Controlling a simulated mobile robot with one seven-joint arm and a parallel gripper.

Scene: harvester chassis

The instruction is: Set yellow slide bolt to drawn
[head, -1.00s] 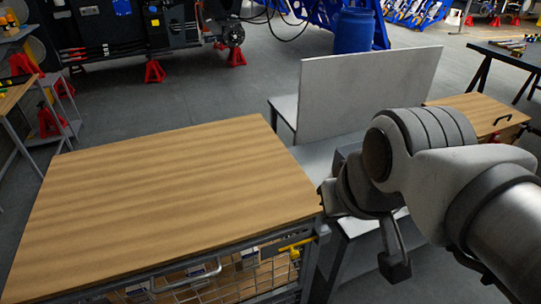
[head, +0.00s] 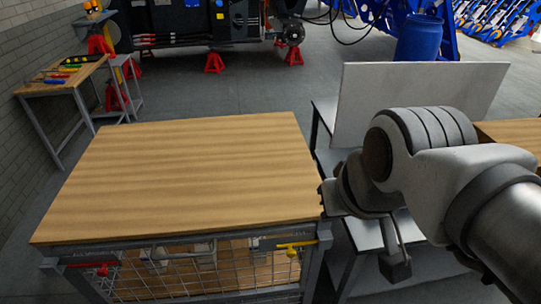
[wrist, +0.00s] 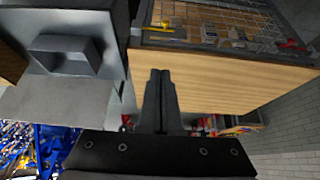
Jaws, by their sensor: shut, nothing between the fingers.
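The yellow slide bolt (head: 292,248) sits at the upper right of the mesh front of the wood-topped bench (head: 190,170), with a handle hanging down. In the wrist view the yellow bolt (wrist: 165,27) shows near the top, on the mesh at the bench's edge. My gripper (wrist: 160,74) has its fingers together and empty in the wrist view. It appears apart from the bolt, with the wood top behind the fingertips. In the head view my arm is at the right, and I cannot make out the fingertips there.
A red bolt or latch (head: 103,268) is at the left of the mesh front. A grey table with an upright pale panel (head: 420,105) stands right of the bench. A tool table (head: 65,80) is at the back left. Open floor lies behind the bench.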

